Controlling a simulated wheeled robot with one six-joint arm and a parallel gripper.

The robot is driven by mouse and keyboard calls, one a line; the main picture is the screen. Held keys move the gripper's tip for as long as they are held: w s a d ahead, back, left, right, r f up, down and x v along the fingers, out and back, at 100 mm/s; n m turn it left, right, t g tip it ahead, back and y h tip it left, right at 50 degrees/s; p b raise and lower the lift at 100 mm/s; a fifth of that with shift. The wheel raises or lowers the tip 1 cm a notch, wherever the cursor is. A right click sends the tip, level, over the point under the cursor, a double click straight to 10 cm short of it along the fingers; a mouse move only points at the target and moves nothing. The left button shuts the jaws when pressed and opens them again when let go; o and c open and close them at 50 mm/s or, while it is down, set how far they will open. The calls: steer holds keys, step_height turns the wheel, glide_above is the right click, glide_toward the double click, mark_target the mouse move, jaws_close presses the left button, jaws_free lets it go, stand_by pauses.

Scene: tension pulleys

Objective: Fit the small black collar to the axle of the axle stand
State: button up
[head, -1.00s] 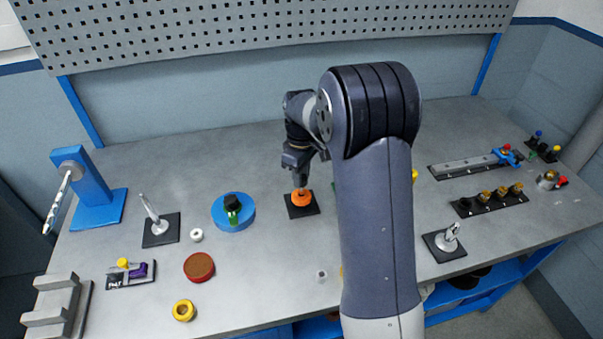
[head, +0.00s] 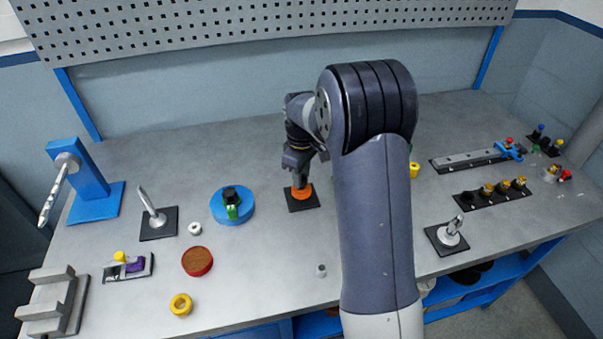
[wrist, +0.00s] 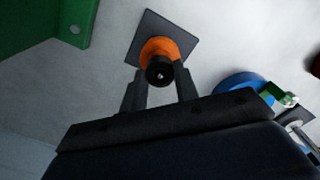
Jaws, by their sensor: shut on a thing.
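A small black collar (wrist: 160,69) is between the fingertips of my gripper (wrist: 160,84) in the wrist view. A small bright spot shows in the collar's centre, perhaps the axle's tip. Behind it is an orange round part (wrist: 168,46) on a dark square base plate (wrist: 183,32), which appears to be the axle stand. In the head view my gripper (head: 299,182) points down over the orange part (head: 302,194) on its base (head: 292,206). The fingers hide the collar and the axle there. I cannot tell how far the collar sits on the axle.
A blue disc (head: 220,212) with black and green parts lies left of the stand. A red-rimmed brown disc (head: 197,262), a yellow ring (head: 181,304) and a white ring (head: 195,228) lie further left. A slanted pin stand (head: 152,209) is beyond them. My arm hides the table's middle right.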

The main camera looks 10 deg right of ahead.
steer(key=shift+f, duration=0.1)
stand_by(0.6)
steer(key=shift+f+b, duration=0.5)
steer(key=shift+f, duration=0.2)
steer(key=shift+r, duration=0.1)
steer(key=o, duration=1)
step_height(320, 180, up, 11)
steer(key=b, duration=0.1)
